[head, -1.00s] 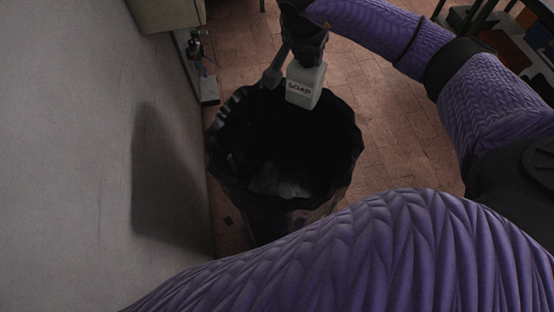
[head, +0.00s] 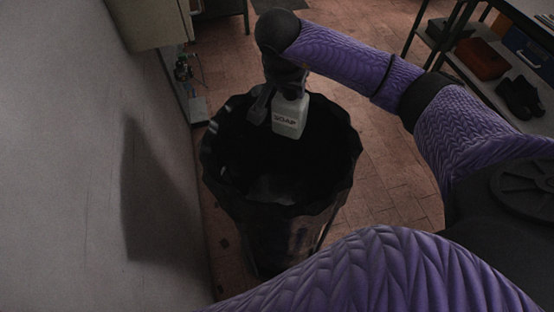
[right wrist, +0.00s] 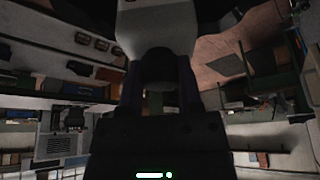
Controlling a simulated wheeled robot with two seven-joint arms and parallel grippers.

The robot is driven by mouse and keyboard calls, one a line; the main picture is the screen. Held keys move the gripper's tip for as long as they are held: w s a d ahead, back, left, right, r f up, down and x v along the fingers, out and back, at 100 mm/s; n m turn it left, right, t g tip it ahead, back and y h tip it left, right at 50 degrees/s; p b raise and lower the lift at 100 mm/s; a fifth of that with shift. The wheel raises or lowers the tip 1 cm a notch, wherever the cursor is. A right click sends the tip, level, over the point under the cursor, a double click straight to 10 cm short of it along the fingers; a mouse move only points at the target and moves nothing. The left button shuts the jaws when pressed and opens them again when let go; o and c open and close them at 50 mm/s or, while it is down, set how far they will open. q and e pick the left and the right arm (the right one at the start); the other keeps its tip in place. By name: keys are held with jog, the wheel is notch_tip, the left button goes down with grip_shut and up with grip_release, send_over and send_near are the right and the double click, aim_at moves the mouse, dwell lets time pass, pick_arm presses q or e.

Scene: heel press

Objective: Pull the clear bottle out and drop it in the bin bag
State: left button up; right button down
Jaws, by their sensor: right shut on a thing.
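A pale bottle labelled SOAP (head: 289,117) hangs from my right gripper (head: 281,92); it looks whitish rather than clear. My right gripper is shut on it. The bottle shows over the far part of the opening of the black bin bag (head: 218,182); I cannot tell whether its base is below the rim. In the right wrist view the bottle (right wrist: 157,22) is at the top, beyond the fingers of my gripper (right wrist: 159,82). Something pale lies in the dark bottom of the bag, too dim to make out. My left gripper is not in view.
A grey wall (head: 60,160) stands close to the left of the bag. A cabinet (head: 145,22) is at the back left. A shelf rack (head: 490,70) with boxes and dark shoes stands at the right. Brick-coloured floor (head: 385,165) between is clear.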

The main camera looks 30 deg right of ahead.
jog(key=shift+c, duration=1)
grip_release()
jog(key=v, duration=1)
jog(key=shift+p, duration=0.4)
